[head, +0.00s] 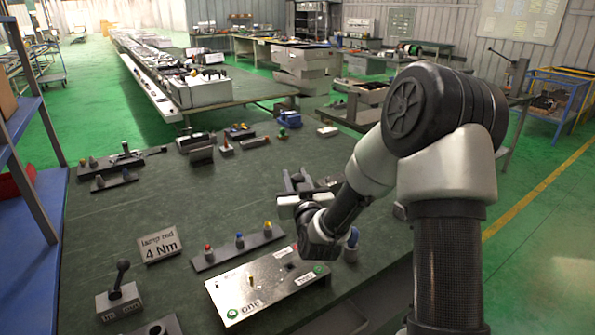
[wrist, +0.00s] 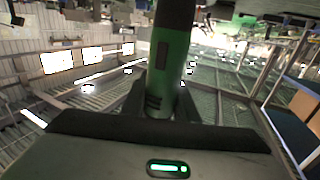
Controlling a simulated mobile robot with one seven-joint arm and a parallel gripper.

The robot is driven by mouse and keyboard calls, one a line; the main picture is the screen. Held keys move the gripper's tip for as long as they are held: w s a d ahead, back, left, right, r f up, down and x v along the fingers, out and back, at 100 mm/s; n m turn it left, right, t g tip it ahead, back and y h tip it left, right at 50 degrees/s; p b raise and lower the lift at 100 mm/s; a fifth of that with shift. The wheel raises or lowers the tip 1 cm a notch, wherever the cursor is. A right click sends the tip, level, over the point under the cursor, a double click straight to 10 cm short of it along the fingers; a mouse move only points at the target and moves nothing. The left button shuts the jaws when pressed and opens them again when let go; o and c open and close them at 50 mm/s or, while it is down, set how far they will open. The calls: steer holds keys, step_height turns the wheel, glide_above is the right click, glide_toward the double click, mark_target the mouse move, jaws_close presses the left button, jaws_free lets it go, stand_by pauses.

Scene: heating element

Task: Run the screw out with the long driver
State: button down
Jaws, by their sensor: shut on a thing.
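My gripper (head: 297,190) is raised over the dark green bench, right of its middle. In the wrist view, my gripper (wrist: 163,100) is shut on a thick green and black handle (wrist: 174,55), which looks like a driver. The handle runs up out of the top of that view, so its tip is hidden. I cannot make the driver out in the head view. A bright metal plate (head: 228,288) with green marks lies at the bench's front edge. A small yellowish peg (head: 250,281) stands on it; I cannot tell whether this is the screw.
A rack (head: 205,263) with red, blue and yellow knobs lies behind the plate. A lever box (head: 120,303) and a "4 Nm" sign (head: 160,247) stand left. A blue-topped piece (head: 352,240) stands near my forearm. The bench's middle (head: 215,205) is clear.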

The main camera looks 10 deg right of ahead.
steer(key=shift+f+b, duration=0.15)
steer(key=shift+b, duration=0.4)
step_height(320, 180, down, 5)
steer(key=b, duration=0.5)
steer(key=shift+b, duration=0.35)
steer(key=shift+s+b, duration=0.1)
steer(key=shift+b, duration=0.75)
stand_by(0.5)
steer(key=shift+s+f+b, duration=0.1)
steer(key=shift+f+b, duration=0.75)
steer(key=shift+b, duration=0.35)
stand_by(1.6)
steer(key=shift+r, duration=0.1)
steer(key=shift+r+p, duration=1.15)
steer(key=shift+r, duration=1.55)
